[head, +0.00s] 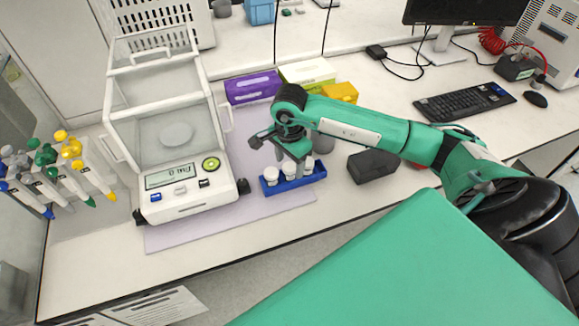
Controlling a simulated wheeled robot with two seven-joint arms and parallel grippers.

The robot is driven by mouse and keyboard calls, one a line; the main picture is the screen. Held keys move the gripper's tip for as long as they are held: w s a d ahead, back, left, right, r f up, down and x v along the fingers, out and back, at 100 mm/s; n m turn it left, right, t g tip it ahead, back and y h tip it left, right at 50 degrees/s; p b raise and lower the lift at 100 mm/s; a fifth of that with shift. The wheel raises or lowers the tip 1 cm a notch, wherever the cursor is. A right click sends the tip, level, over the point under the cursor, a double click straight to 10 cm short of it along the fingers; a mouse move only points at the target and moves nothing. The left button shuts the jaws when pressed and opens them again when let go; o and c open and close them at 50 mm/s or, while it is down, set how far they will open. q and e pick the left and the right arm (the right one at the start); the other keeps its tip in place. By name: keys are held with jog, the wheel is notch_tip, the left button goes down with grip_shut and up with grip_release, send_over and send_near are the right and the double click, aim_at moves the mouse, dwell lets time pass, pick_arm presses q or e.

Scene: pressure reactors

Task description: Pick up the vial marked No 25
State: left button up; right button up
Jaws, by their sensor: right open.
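A small blue rack (295,184) stands on the lilac mat, right of the balance. Several white-capped vials stand in it, among them a left vial (270,174), a middle vial (289,170) and a right vial (308,166). No number on them can be read here, so I cannot tell which is No 25. My right gripper (281,147) is open just above and behind the rack, and its arm comes in from the right. Part of it overlaps the rack's right half in the picture. I cannot tell whether it touches a vial. My left gripper is not in view.
A glass-walled balance (190,195) stands close left of the rack. A dark case (373,165) lies to its right. Purple (252,87) and yellow (341,92) boxes stand behind. Pipettes (75,160) hang at far left. The bench front is clear.

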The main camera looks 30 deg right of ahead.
jog(key=shift+f, duration=0.1)
dwell(0.5)
grip_shut()
